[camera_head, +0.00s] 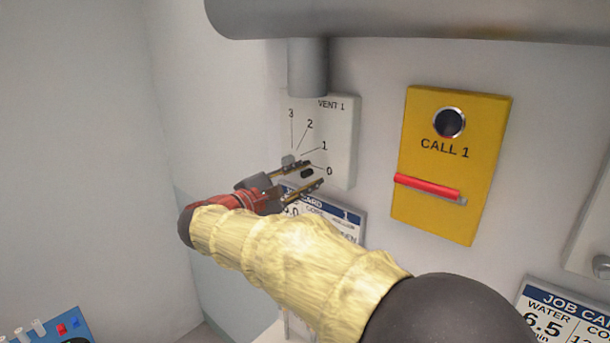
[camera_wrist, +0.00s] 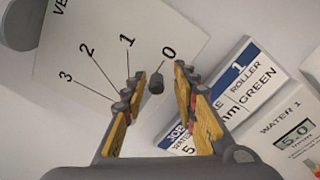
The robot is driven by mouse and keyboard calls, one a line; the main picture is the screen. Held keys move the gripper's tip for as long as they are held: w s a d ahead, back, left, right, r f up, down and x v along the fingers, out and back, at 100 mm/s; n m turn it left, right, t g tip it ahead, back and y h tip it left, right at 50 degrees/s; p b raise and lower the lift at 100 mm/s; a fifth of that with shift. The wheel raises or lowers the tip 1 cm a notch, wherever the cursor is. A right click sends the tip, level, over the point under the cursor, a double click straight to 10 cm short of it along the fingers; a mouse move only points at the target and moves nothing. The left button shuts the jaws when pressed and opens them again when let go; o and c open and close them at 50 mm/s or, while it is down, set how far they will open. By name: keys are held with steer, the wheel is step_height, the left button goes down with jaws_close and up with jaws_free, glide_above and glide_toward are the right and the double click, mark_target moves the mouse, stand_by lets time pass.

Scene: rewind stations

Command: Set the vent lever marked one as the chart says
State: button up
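The VENT 1 panel (camera_head: 340,140) is a pale plate with lines marked 0 to 3. It also shows in the wrist view (camera_wrist: 95,30). Its lever's dark knob (camera_wrist: 156,83) sits by the 0 line. In the head view the knob (camera_head: 307,173) is just left of the 0. My gripper (camera_head: 312,173) is open, with one finger on each side of the knob. In the wrist view the fingers (camera_wrist: 160,74) stand apart with gaps beside the knob. I cannot make out a chart of vent settings in either view.
A job card (camera_wrist: 228,92), headed 1, hangs beside the vent panel, partly hidden by my gripper. A WATER 1 display (camera_wrist: 290,130) is nearby. The yellow CALL 1 panel (camera_head: 450,180) with its red handle (camera_head: 428,188) is right. A grey pipe (camera_head: 308,70) comes down above the vent panel.

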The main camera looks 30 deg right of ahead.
steer(key=shift+o, duration=0.8)
steer(key=shift+w+a+f, duration=0.1)
steer(key=shift+w+f, duration=0.15)
steer(key=shift+r, duration=0.1)
steer(key=shift+s+a, duration=0.15)
steer(key=shift+a, duration=0.35)
steer(key=v, duration=1.1)
